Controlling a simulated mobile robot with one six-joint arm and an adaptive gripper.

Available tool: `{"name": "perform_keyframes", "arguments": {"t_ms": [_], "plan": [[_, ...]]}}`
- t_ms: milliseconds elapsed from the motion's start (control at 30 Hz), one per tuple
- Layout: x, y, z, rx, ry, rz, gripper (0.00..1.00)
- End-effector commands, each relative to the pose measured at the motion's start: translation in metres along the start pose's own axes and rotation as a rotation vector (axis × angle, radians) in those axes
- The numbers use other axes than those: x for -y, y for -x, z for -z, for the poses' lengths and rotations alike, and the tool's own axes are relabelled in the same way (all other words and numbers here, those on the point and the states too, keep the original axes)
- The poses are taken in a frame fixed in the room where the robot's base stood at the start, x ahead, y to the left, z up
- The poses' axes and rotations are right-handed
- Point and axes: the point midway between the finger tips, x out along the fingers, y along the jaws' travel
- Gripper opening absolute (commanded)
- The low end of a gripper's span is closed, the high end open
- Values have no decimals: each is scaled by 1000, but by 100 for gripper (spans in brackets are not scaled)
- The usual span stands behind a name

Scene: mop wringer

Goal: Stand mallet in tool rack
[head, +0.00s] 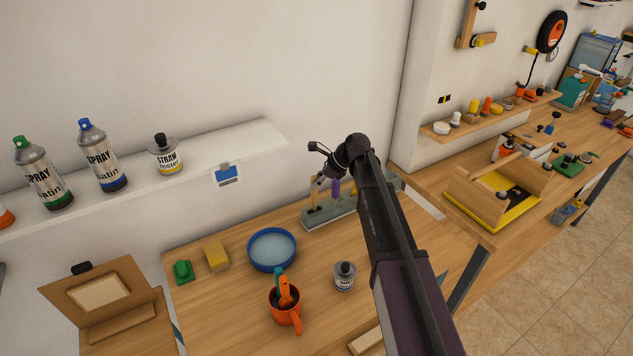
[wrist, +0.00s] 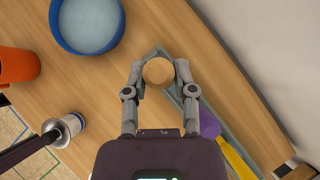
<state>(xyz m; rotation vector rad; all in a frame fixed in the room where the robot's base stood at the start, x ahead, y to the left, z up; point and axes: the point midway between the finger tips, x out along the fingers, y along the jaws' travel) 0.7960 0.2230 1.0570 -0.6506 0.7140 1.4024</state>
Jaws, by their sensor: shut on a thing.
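My gripper (wrist: 158,72) is shut on the mallet (wrist: 158,74), whose round, pale wooden end shows between the two fingertips in the wrist view. In the head view my gripper (head: 319,180) is over the left part of the grey tool rack (head: 345,208), by the wall at the back of the bench. A pale wooden upright piece (head: 314,196), probably the mallet's handle, shows below the fingers there. The mallet's lower part is mostly hidden, and I cannot tell whether it is seated in the rack. A purple-handled tool (wrist: 210,124) stands in the rack beside it.
A blue round basin (head: 272,250), an orange jug (head: 285,305) holding tools and a small can (head: 345,276) stand on the bench near the rack. A yellow tool (wrist: 232,158) is farther along the rack. A shelf (head: 230,150) with spray cans is above left.

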Motion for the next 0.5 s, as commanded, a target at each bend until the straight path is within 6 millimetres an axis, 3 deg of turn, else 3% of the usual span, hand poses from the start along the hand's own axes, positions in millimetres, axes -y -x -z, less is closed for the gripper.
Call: {"name": "perform_keyframes", "arguments": {"t_ms": [500], "plan": [[0,-12,10,1,0,0,0]]}}
